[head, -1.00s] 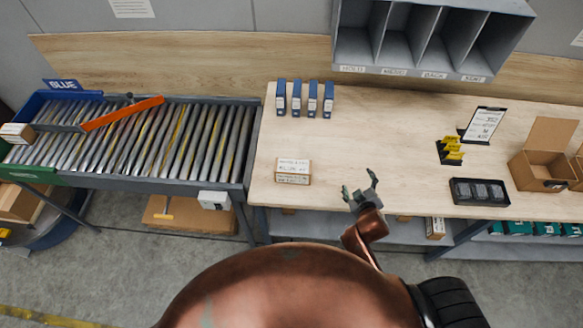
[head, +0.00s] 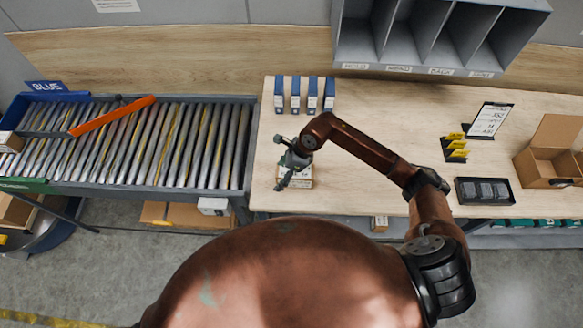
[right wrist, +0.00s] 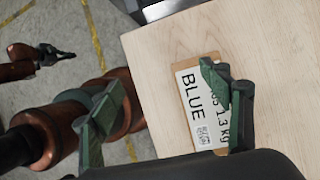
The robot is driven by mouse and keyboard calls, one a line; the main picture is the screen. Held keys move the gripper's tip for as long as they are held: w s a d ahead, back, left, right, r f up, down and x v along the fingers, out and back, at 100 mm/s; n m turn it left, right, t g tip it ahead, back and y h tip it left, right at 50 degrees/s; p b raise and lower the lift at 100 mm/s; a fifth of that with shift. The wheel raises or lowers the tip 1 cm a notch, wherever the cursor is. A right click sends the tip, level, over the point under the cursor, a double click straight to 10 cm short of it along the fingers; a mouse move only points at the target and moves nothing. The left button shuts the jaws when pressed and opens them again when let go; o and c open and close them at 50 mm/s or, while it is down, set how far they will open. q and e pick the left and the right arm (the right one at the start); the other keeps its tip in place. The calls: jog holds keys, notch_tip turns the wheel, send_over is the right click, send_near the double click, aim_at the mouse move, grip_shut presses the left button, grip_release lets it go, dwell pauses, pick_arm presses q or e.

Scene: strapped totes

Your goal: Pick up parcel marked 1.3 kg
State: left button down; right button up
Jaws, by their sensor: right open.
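The parcel (head: 303,181), a small brown carton with a white label, lies on the wooden bench near its left front, partly hidden by my right gripper in the head view. In the right wrist view the parcel (right wrist: 193,92) shows "BLUE" and "1.3 kg" on its label. My right gripper (head: 281,164) is open and empty above the parcel's left side. In the right wrist view one finger of it (right wrist: 162,84) overlaps the label's right part and the other is over the bench's left edge. My left gripper (right wrist: 57,55) is small, over the floor; its jaws are unclear.
Several blue-and-white boxes (head: 295,95) stand behind the parcel. A roller conveyor (head: 170,145) with an orange bar (head: 112,117) adjoins the bench's left. Grey pigeonholes (head: 440,70) hang at the back. A black tray (head: 483,191) and an open carton (head: 552,168) are at the right.

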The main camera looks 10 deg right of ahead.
aim_at(295, 174)
jog(key=d+h, duration=0.1)
jog(key=d, duration=0.1)
jog(key=w+d+f+h, duration=0.1)
jog(key=d, duration=0.1)
jog(key=w+d+h, duration=0.1)
jog(key=d, duration=0.2)
jog(key=shift+f+n, duration=0.3)
jog(key=shift+f, duration=0.05)
jog(key=f+p, duration=0.1)
jog(key=f, duration=0.1)
jog(key=f+p, duration=0.1)
jog(key=f, duration=0.1)
jog(key=f+p, duration=0.1)
jog(key=f, duration=0.1)
jog(key=shift+w+a+f, duration=0.35)
jog(key=shift+w+a, duration=0.05)
jog(key=shift+f, duration=0.3)
pick_arm(q)
jog(key=r, duration=0.3)
jog(key=shift+w, duration=0.35)
pick_arm(e)
jog(key=shift+c, duration=0.3)
jog(key=c, duration=0.5)
grip_shut()
pick_arm(q)
jog(key=shift+w, duration=0.15)
pick_arm(e)
jog(key=shift+w+r, duration=0.1)
jog(key=shift+r, duration=0.05)
